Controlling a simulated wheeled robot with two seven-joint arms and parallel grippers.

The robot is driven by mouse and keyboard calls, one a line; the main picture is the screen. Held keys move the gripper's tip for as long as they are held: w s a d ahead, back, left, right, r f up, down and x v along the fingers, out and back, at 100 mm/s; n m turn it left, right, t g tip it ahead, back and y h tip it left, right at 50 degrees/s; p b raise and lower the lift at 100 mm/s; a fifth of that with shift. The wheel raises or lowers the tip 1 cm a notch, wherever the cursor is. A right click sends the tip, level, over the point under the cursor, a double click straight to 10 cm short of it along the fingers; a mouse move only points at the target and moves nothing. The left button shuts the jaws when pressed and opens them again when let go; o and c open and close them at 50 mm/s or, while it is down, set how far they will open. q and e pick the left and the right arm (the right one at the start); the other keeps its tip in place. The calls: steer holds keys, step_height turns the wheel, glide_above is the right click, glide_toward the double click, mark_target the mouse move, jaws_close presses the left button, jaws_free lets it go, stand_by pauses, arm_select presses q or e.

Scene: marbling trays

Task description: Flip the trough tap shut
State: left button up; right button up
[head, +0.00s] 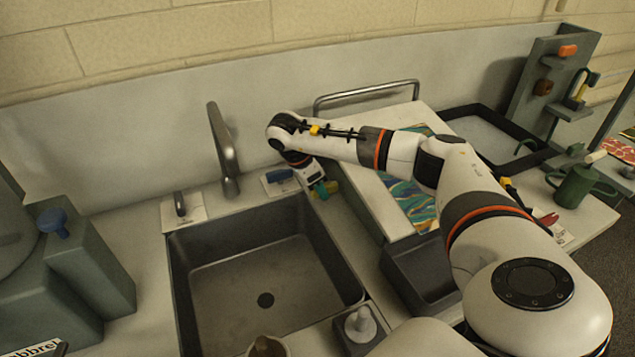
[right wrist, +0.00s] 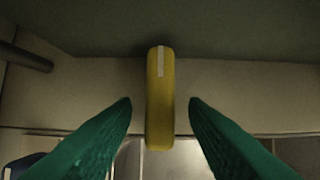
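A yellow lever (right wrist: 160,100) with a white stripe, which looks like the trough tap's handle, stands between the green fingers of my right gripper (right wrist: 160,108) in the right wrist view. A gap shows on each side of it, so the fingers are open and apart from it. In the head view my right gripper (head: 322,190) reaches down between the sink and the marbling trough (head: 368,207). The yellow lever (head: 333,187) shows only partly there, beside the green fingers. Where the tap's spout is, I cannot tell. My left gripper is out of view.
A sink (head: 215,283) with a tall faucet (head: 222,150) lies to the left. A dark lever (head: 180,204) and a blue lever (head: 279,176) sit on plates by it. A metal rail (head: 365,94) stands behind the trough. A green can (head: 576,187) stands at right.

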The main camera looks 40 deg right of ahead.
steer(key=shift+r, duration=0.1)
steer(key=v, duration=1.1)
steer(key=shift+r+b, duration=0.4)
steer(key=shift+b, duration=0.05)
steer(key=shift+a, duration=0.15)
